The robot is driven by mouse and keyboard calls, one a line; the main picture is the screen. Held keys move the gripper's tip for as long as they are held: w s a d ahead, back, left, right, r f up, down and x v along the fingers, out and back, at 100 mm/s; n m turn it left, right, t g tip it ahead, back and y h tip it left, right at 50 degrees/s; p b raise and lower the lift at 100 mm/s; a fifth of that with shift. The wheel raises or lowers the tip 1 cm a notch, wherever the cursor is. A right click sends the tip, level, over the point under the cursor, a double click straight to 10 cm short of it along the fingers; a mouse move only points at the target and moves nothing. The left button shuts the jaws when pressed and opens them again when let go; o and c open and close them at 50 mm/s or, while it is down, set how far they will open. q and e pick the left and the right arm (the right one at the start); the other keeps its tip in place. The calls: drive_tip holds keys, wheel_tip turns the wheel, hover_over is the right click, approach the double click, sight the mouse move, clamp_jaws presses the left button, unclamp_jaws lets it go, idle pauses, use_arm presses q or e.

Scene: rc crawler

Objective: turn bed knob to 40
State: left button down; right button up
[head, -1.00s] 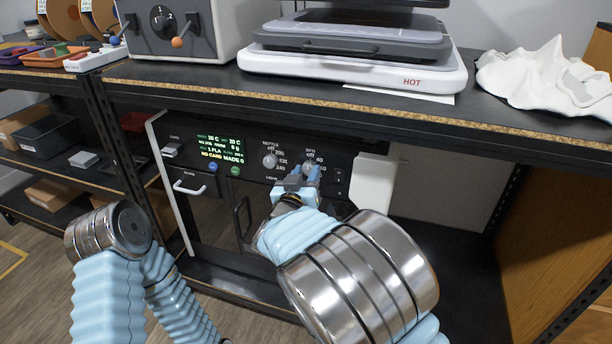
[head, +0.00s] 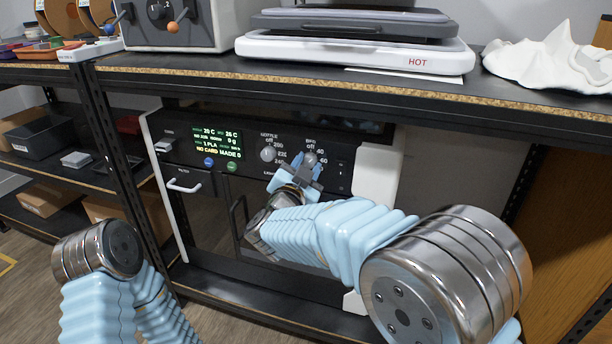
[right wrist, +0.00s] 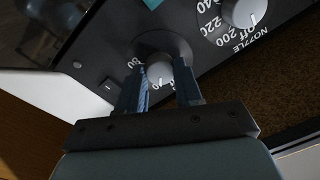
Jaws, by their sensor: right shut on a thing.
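The bed knob (head: 311,159) is a small grey round knob at the right of the black machine's front panel, with "off", 40 and 60 printed around it. In the right wrist view the bed knob (right wrist: 159,72) sits between the two fingers of my right gripper (right wrist: 160,88), which is shut on it. In the head view my right gripper (head: 303,168) reaches the knob from below, tilted. The knob's pale mark shows in the wrist view, but I cannot tell which number it meets. Only links of my left arm show; its gripper is out of view.
The nozzle knob (head: 268,154) is close to the left of the bed knob, and also shows in the wrist view (right wrist: 240,10). A lit display (head: 217,145) is further left. The bench top (head: 200,66) overhangs the panel, carrying a white device marked HOT (head: 350,54).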

drive_tip(key=shift+m+b, duration=0.3)
drive_tip(key=shift+m, duration=0.1)
drive_tip(key=o, duration=1)
drive_tip(key=shift+o, duration=0.2)
drive_tip(key=v, duration=1.4)
